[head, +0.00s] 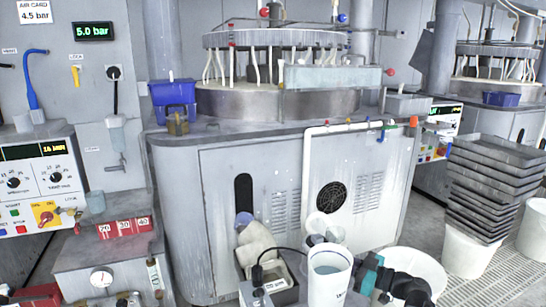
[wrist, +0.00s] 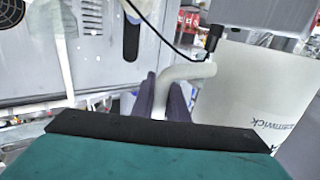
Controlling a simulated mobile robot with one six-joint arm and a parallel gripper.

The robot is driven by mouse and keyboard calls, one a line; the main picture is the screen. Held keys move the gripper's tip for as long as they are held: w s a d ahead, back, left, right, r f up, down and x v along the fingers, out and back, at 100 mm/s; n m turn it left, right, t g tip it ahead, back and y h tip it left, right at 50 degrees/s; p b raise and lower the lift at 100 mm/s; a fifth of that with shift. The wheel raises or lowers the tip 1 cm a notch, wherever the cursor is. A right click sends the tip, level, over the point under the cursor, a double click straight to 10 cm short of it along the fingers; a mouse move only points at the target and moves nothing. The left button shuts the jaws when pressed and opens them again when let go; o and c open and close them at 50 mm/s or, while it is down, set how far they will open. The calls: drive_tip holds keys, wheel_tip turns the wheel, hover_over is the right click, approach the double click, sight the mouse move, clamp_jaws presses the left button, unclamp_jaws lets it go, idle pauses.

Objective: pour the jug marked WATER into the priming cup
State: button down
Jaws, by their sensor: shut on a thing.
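A white jug (head: 330,282) with liquid in its open top stands upright at the bottom centre of the head view. Dark marking shows low on its side, too cut off to read. In the wrist view its pale body (wrist: 235,95) is at the right, with partly readable lettering. My gripper (wrist: 163,98) is shut on the jug's handle (wrist: 185,74). In the head view my teal and black gripper (head: 372,276) is just right of the jug; its fingertips are hidden. A small bluish cup (head: 96,202) stands on the left ledge. I cannot tell whether it is the priming cup.
White cups (head: 320,228) stand behind the jug. A grey box (head: 264,292) with a black cable is beside the jug. Dark trays (head: 497,180) are stacked on the right. The polishing machine (head: 235,170) stands behind.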

wheel_tip(320, 180, up, 17)
drive_tip(key=p, duration=2.2)
drive_tip(key=shift+a, duration=0.15)
